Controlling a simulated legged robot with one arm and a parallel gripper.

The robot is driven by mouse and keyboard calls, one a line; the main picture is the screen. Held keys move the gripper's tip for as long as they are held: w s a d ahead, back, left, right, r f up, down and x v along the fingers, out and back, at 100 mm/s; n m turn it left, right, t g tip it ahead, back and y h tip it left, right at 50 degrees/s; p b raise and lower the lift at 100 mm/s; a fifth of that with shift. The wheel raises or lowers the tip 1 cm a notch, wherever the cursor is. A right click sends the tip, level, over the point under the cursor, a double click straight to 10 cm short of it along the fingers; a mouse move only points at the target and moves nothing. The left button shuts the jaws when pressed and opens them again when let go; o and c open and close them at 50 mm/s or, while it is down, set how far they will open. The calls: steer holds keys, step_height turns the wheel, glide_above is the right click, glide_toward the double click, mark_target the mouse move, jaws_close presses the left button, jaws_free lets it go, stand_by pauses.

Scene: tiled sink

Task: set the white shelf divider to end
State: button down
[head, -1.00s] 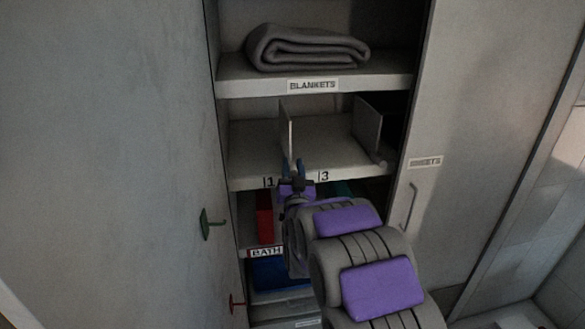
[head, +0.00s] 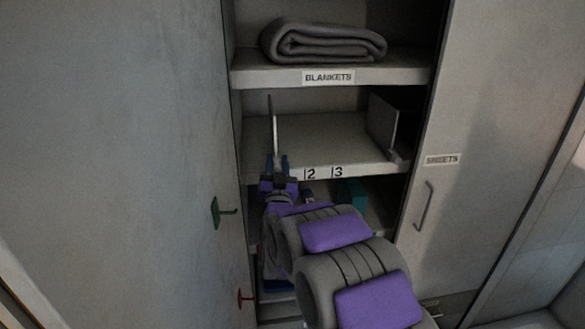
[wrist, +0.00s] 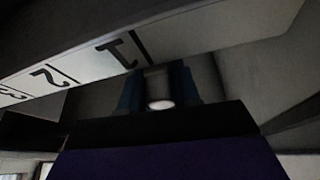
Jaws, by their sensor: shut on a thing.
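The white shelf divider (head: 273,122) is a thin upright panel on the middle shelf (head: 335,140), at the left part of that shelf. My gripper (head: 277,165) is at the shelf's front edge, shut on the divider's front end. In the wrist view, my blue fingers (wrist: 158,92) close on both sides of a pale rounded knob (wrist: 159,88), close to the mark "1" (wrist: 121,47). In the head view my gripper hides mark "1", while "2" (head: 310,174) and "3" (head: 338,172) show to its right.
A second upright panel (head: 382,122) stands at the shelf's right end. The shelf between the panels is bare. A folded grey blanket (head: 325,41) lies on the shelf above. The left door (head: 110,150) is close beside my arm, with a green handle (head: 222,212) and a red handle (head: 240,298).

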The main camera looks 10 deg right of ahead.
steer(key=shift+a, duration=0.35)
steer(key=shift+d, duration=0.1)
steer(key=c, duration=0.9)
jaws_free()
steer(key=shift+d, duration=0.2)
steer(key=shift+a, duration=0.1)
steer(key=shift+s+a+f, duration=0.1)
steer(key=shift+s+f, duration=0.1)
steer(key=shift+s, duration=0.25)
steer(key=b+v, duration=1.6)
steer(key=b, duration=0.1)
